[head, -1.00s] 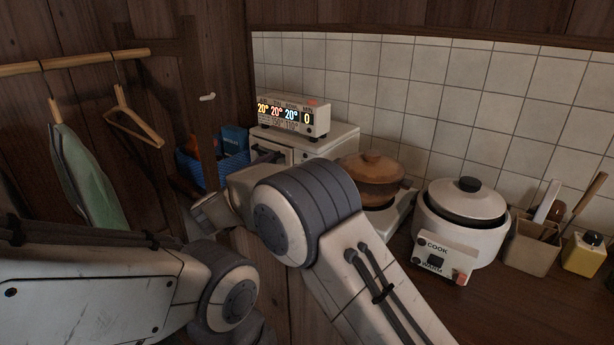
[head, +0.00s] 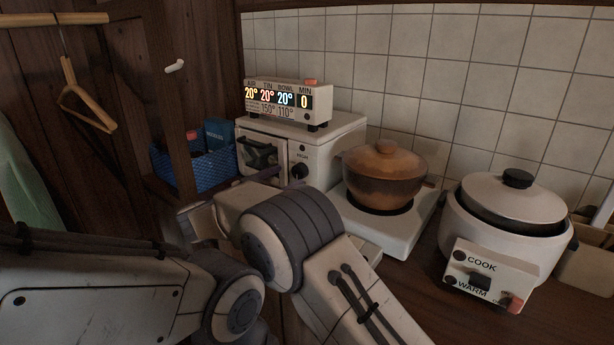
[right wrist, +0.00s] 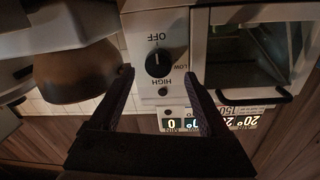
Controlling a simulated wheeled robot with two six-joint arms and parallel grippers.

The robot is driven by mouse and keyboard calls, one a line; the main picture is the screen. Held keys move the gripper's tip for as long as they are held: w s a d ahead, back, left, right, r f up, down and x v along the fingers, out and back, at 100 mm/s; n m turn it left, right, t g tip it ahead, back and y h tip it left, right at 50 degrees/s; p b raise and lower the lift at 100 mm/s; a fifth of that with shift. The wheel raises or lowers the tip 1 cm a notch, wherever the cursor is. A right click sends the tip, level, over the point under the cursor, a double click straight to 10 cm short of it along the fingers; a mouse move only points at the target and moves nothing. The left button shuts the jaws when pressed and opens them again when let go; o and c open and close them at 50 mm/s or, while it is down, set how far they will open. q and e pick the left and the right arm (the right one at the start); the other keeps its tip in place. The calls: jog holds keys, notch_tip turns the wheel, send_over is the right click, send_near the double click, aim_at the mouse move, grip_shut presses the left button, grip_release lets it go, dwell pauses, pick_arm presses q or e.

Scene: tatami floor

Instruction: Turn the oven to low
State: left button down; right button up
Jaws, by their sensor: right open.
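The oven (head: 340,133) is a white box against the tiled wall, with its door handle (head: 259,152) on the left of its front. Its dark knob (head: 299,171) is on the right of the front. The right wrist view shows the knob (right wrist: 158,64) closely, with OFF, LOW and HIGH around it. Its white mark points towards OFF. My right gripper (right wrist: 160,76) is open, its two fingertips apart on either side of the knob's lower part in that view. My left gripper is not in view; only my left arm shows.
A display box (head: 290,101) stands on the oven, reading 20° three times and 0 minutes. A brown pot (head: 384,175) on a white stove and a rice cooker (head: 505,222) stand to the right.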

aim_at(297, 173)
jog(key=shift+x, duration=1.1)
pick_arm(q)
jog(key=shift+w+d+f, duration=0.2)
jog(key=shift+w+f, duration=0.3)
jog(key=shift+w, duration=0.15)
pick_arm(e)
jog(key=shift+w+d, duration=0.35)
jog(key=shift+d, duration=0.1)
grip_shut()
pick_arm(q)
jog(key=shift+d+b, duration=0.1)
jog(key=shift+b, duration=0.2)
